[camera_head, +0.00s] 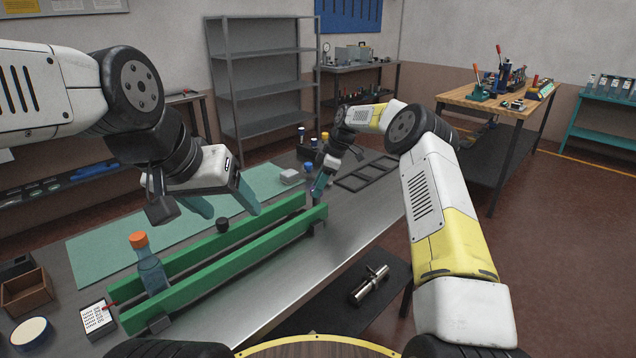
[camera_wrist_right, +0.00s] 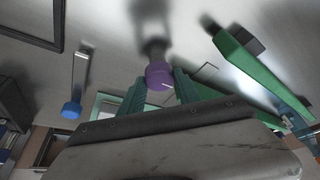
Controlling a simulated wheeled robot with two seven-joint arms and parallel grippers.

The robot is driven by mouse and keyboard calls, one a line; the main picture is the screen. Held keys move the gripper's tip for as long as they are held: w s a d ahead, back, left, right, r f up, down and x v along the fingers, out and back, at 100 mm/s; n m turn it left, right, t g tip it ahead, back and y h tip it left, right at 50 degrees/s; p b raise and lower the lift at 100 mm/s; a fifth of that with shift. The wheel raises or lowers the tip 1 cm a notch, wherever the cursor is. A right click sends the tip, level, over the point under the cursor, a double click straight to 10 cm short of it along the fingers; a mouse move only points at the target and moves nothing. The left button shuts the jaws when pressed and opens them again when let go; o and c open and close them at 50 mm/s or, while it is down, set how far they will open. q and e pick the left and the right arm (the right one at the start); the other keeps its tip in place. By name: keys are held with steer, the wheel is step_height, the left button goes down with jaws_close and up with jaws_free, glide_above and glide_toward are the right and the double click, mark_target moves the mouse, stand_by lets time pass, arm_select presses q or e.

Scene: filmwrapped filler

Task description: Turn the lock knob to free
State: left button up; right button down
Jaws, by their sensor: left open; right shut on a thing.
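A purple knob (camera_wrist_right: 160,75) with a pale line on its face shows in the right wrist view. It sits on a dark stem. My right gripper (camera_wrist_right: 161,84) has its teal fingers on both sides of the knob and is shut on it. In the head view my right gripper (camera_head: 320,188) is at the far end of the green rails (camera_head: 240,245), and the knob is hidden there. My left gripper (camera_head: 226,208) is open and empty above the teal mat, left of the rails.
A bottle with an orange cap (camera_head: 148,264) stands between the rails at their near end. A dark tray (camera_head: 368,172) lies right of my right gripper. A blue-ended part (camera_wrist_right: 71,110) is beside the knob in the wrist view. The bench's right front is bare.

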steer(key=shift+d, duration=0.1)
stand_by(0.3)
steer(key=c, duration=1.1)
jaws_free()
steer(key=shift+r, duration=0.1)
steer(key=v, duration=0.7)
steer(key=shift+d+r, duration=0.15)
steer(key=shift+r, duration=0.15)
